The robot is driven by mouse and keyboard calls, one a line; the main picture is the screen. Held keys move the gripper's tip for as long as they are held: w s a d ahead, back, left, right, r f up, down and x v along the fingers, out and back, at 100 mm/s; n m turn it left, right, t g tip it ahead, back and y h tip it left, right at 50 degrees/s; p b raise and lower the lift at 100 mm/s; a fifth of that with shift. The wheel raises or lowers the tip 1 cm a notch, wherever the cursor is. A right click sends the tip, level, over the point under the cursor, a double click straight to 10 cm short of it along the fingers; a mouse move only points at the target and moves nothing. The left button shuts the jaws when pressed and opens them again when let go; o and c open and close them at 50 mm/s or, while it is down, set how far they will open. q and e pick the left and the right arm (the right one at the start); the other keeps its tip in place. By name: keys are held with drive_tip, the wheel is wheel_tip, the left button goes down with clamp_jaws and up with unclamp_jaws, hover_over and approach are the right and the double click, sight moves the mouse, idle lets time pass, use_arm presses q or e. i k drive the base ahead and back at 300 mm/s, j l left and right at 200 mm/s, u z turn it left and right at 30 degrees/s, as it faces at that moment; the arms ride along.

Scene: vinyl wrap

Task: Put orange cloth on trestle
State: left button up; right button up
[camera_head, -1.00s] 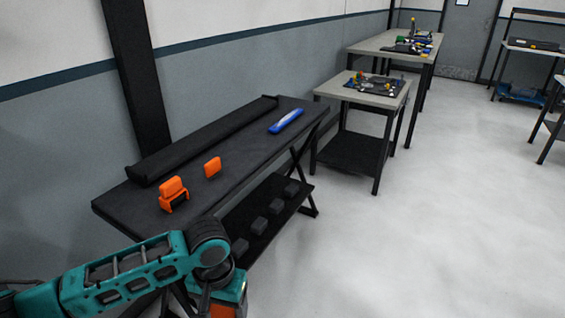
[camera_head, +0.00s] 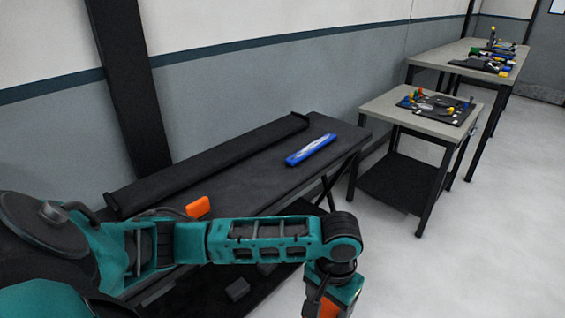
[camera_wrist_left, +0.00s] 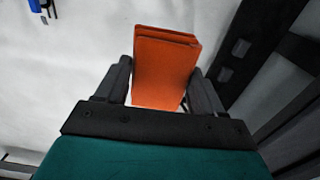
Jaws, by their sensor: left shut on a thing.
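My left gripper (camera_wrist_left: 163,82) is shut on the orange cloth (camera_wrist_left: 166,60), a flat folded block gripped between its fingers in the left wrist view. In the head view the cloth (camera_head: 327,308) shows only partly at the bottom edge, below my left wrist and in front of the trestle, apart from its top. The trestle (camera_head: 262,160) is a long black table with crossed legs along the wall. My left arm crosses in front of its near part and hides it. My right gripper is not in view.
On the trestle lie an orange block (camera_head: 198,207), a blue-and-white tool (camera_head: 311,149) and a long black roll (camera_head: 215,165) at the back. A small grey table (camera_head: 396,104) with coloured items stands to the right. The floor (camera_head: 500,215) at the right is clear.

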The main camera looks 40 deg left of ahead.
sight(344, 131)
drive_tip(key=i+u, duration=0.1)
drive_tip(key=i, duration=0.5)
drive_tip(key=i+l+u, duration=0.1)
drive_tip(key=i, duration=0.5)
drive_tip(key=i+u, duration=0.45)
drive_tip(key=i+l+u, duration=0.15)
drive_tip(key=i+u, duration=0.25)
